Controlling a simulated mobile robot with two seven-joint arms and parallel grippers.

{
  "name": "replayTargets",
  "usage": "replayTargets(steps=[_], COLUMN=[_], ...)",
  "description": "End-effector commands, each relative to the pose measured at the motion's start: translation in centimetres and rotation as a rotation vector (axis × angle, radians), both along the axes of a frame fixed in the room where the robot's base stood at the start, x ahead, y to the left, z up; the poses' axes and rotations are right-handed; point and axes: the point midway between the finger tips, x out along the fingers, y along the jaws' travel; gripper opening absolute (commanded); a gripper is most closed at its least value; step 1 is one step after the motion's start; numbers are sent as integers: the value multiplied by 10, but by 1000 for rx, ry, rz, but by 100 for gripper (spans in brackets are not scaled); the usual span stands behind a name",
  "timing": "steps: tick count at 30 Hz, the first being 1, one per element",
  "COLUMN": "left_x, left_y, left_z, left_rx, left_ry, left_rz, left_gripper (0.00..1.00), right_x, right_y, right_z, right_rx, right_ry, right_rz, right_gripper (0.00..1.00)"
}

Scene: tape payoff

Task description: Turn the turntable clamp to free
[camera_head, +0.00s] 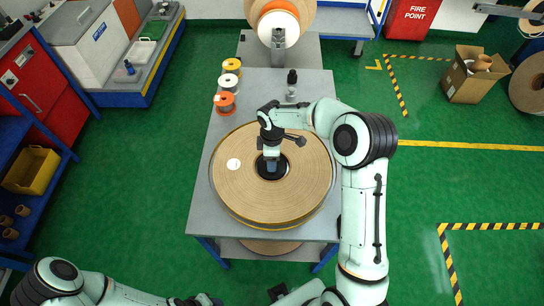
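A large tan tape coil (240,190) lies flat on the turntable on a grey table, with a dark round hub (258,168) at its middle. A dark lever with a round knob (300,141) sticks out to the right above the coil, close to my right wrist; it may be the clamp handle, but I cannot tell. My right gripper (271,166) points down over the hub. Its wrist hides part of the hub, and its fingers are too small to tell open from shut. My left arm lies low at the bottom left; its gripper (203,300) is cut by the bottom edge.
Several small spools (225,102) stand at the table's back left. A dark-topped fitting (291,85) stands at the back, before an upright reel (278,27). My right arm covers the table's right edge. An open cardboard box (462,82) stands at right.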

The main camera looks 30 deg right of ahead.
Motion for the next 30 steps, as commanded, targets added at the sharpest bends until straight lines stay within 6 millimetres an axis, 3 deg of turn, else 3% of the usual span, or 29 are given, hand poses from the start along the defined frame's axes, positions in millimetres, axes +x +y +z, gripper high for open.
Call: replayTargets(steps=[1, 2, 3, 4, 13, 17, 30], left_x=[0, 0, 0, 0, 0, 1, 8], left_y=[0, 0, 0, 0, 0, 0, 0], left_z=[0, 0, 0, 0, 0, 1, 10], left_rx=[0, 0, 0, 0, 0, 0, 0], left_ry=[0, 0, 0, 0, 0, -1, -9], left_rz=[0, 0, 0, 0, 0, 0, 0], left_gripper=[43, 43, 43, 43, 43, 43, 43], right_x=[0, 0, 0, 0, 0, 1, 1], right_y=[0, 0, 0, 0, 0, 0, 0], right_z=[0, 0, 0, 0, 1, 12, 105], right_rx=[-1, -1, -1, -1, -1, -1, -1], right_ry=[-2, -2, -2, -1, -1, -4, -5], right_rz=[0, 0, 0, 0, -1, -1, 0], right_gripper=[29, 66, 79, 85, 85, 85, 85])
